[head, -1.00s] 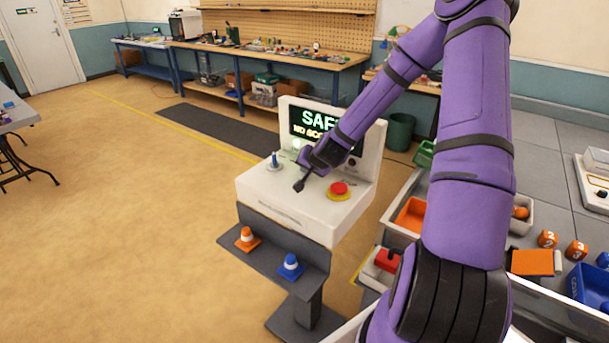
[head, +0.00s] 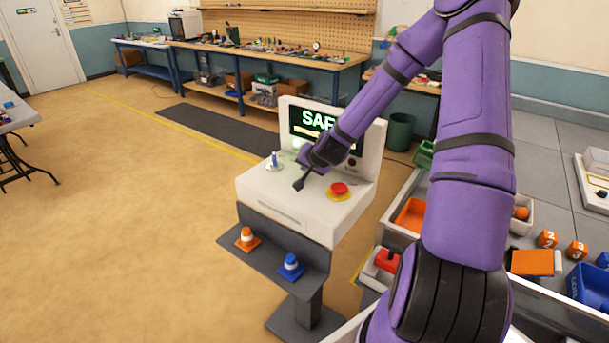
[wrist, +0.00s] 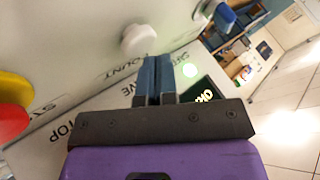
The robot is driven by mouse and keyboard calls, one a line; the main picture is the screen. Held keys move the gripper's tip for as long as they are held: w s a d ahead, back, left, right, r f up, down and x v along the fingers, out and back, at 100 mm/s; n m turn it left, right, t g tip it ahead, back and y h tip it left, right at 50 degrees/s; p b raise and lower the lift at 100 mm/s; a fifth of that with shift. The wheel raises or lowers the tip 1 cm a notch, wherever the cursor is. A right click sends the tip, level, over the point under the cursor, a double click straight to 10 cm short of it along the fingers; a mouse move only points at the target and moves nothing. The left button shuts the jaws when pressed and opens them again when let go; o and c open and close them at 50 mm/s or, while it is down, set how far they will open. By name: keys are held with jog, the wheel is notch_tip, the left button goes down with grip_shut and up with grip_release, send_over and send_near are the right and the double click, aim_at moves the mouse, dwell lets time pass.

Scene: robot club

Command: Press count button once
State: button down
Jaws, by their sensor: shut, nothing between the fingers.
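The console (head: 285,205) has a sloped white top and a screen (head: 317,118) reading "SAFE" in green. In the wrist view a round white button (wrist: 138,40) sticks out of the panel, beside lettering that seems to read "COUNT". My gripper (wrist: 156,60) is shut and empty, its blue-grey fingertips close beside this button. I cannot tell whether they touch the panel. In the head view my gripper (head: 298,185) is over the console top, and I cannot make out the white button there.
A red stop button (head: 339,188) on a yellow base is to the right of my gripper. A blue lever (head: 275,160) stands to its left. A green light (wrist: 190,70) glows near the fingers.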

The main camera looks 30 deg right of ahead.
jog(key=shift+r, duration=0.45)
jog(key=shift+r, duration=2.55)
jog(key=shift+a, duration=0.1)
